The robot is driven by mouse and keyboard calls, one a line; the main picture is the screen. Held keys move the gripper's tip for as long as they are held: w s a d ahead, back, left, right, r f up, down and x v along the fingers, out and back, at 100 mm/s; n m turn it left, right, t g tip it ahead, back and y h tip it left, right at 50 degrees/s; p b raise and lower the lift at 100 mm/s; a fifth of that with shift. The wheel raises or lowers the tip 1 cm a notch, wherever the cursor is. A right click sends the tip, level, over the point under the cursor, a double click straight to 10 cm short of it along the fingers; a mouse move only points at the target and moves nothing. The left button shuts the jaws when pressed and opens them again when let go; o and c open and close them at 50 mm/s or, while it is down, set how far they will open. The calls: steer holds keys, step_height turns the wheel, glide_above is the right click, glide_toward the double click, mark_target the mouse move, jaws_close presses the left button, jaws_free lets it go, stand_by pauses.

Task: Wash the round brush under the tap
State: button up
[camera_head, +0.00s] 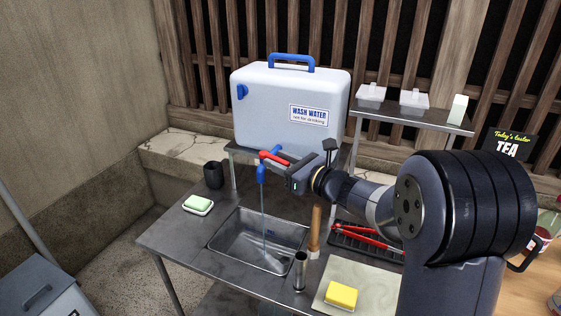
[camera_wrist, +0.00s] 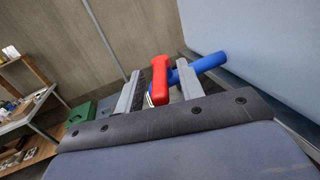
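The tap on the white wash-water tank (camera_head: 285,105) has a blue spout (camera_head: 261,174) and a red lever (camera_head: 274,158). A thin stream of water (camera_head: 264,215) falls from the spout into the steel sink (camera_head: 240,258). My gripper (camera_head: 275,168) is at the tap. In the wrist view my gripper (camera_wrist: 158,88) is open, with its fingers apart on either side of the red lever (camera_wrist: 160,78). A brown wooden-handled tool (camera_head: 315,228) with a pale lower end is at the sink's right edge. It may be the brush, but I cannot tell whether its head is round.
A metal cylinder (camera_head: 300,270) stands at the sink's front right. Red tongs (camera_head: 365,237) lie on a black rack. A green soap (camera_head: 198,202) in a dish and a black cup (camera_head: 213,174) are left of the sink.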

steer(key=b+v, duration=0.1)
steer(key=v, duration=0.9)
steer(key=shift+s+d+b, duration=0.25)
steer(key=shift+d+b, duration=0.05)
steer(key=shift+a, duration=0.1)
steer(key=p+x, duration=0.1)
steer(key=x, duration=0.9)
steer(key=shift+w+a+p, duration=0.25)
steer(key=shift+p, duration=0.15)
steer(key=shift+w, duration=0.15)
steer(key=shift+d+p, duration=0.1)
steer(key=shift+p, duration=0.3)
steer(key=shift+f+b, duration=0.15)
steer(key=shift+b, duration=0.25)
